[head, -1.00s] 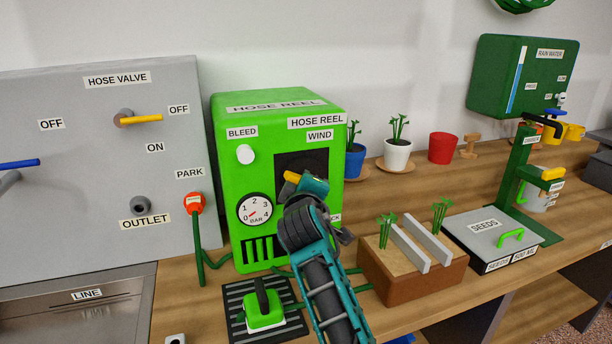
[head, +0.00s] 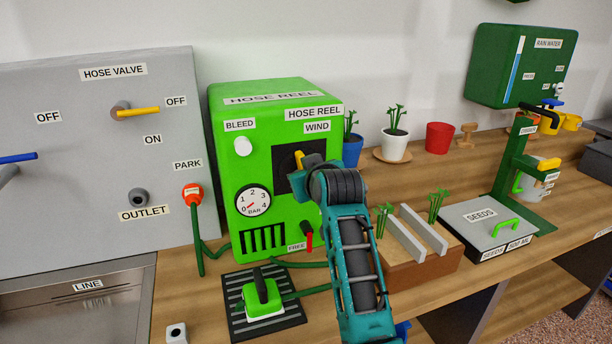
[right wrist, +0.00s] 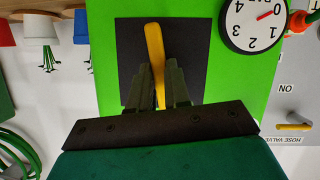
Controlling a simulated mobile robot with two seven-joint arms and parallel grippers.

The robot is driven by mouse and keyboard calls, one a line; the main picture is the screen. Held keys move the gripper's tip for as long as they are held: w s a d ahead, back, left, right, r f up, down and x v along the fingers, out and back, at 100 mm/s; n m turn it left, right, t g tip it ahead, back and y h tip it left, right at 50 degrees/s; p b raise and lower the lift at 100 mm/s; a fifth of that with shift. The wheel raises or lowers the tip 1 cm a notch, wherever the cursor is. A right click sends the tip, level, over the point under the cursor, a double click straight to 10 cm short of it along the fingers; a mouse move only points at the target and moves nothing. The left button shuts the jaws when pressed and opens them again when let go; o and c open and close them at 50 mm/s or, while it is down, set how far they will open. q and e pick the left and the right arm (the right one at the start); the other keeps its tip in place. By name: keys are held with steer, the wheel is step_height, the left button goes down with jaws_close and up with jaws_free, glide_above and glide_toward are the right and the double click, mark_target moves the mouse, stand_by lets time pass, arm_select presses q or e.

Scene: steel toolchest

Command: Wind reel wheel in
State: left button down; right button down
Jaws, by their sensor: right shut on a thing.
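The green hose reel box (head: 226,165) stands on the bench. Its black WIND panel (head: 284,183) holds the reel wheel, of which a yellow handle (head: 299,157) shows. In the right wrist view the yellow handle (right wrist: 154,50) runs up between the fingers. My right gripper (right wrist: 160,85) is shut on this handle in front of the black panel (right wrist: 130,52). In the head view my right gripper and wrist (head: 312,164) cover most of the wheel. My left gripper is not in view.
A red FREE/LOCK lever (head: 308,237) sits low on the box, close to my arm. A green sprayer (head: 262,293) lies on a striped mat in front. A planter (head: 420,268) stands to the right. The grey hose valve panel (head: 80,190) is at left.

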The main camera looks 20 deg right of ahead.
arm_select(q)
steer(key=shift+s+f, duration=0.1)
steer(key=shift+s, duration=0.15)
arm_select(e)
steer(key=shift+d+f+m+y, duration=0.15)
steer(key=shift+m+y, duration=0.25)
steer(key=shift+m, duration=0.3)
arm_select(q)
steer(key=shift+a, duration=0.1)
arm_select(e)
steer(key=c, duration=1.1)
jaws_free()
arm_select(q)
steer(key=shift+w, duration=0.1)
